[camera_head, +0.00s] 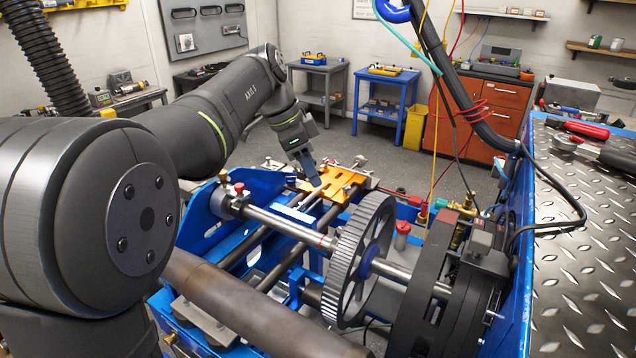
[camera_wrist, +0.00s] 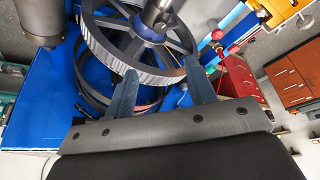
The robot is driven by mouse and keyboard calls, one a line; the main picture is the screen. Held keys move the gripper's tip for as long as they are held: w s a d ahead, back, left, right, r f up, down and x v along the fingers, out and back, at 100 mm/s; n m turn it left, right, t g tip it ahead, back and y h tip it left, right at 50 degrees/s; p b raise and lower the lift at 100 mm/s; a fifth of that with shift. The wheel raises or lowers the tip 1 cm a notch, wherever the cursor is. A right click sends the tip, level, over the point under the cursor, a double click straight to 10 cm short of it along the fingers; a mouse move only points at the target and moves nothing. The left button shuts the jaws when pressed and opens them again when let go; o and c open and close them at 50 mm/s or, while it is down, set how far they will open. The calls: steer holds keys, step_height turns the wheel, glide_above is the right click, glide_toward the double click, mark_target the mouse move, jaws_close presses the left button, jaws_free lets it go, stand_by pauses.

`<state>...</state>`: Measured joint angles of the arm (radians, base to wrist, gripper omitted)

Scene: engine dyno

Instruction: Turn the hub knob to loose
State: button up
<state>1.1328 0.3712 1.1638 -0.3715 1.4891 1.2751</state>
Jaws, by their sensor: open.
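A large grey toothed wheel (camera_head: 358,260) sits on a steel shaft (camera_head: 290,228). A blue collar (camera_head: 368,258) surrounds the shaft at the wheel's hub; it also shows in the wrist view (camera_wrist: 150,30). I cannot tell for sure which part is the hub knob or how it is set. A red-topped knob (camera_head: 238,188) stands on the shaft support at left, and a red-capped part (camera_head: 403,228) stands just right of the wheel. My gripper (camera_head: 314,183) is over the rig near the orange plate. In the wrist view its two fingers (camera_wrist: 160,86) are apart and empty, with the wheel beyond them.
An orange plate (camera_head: 332,183) lies across the blue frame. A brown pipe (camera_head: 250,305) runs along the near side. Black and yellow cables hang over the right part of the rig. A tread-plate bench (camera_head: 580,230) with tools stands at right.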

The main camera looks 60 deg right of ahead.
steer(key=w+d+m+y, duration=0.1)
steer(key=w+d+m, duration=0.1)
steer(key=m, duration=0.1)
glide_toward(341, 230)
steer(key=shift+m+g, duration=0.4)
steer(key=x, duration=0.8)
steer(key=shift+w+d+f, duration=0.1)
steer(key=shift+w+d, duration=0.05)
steer(key=shift+w, duration=0.2)
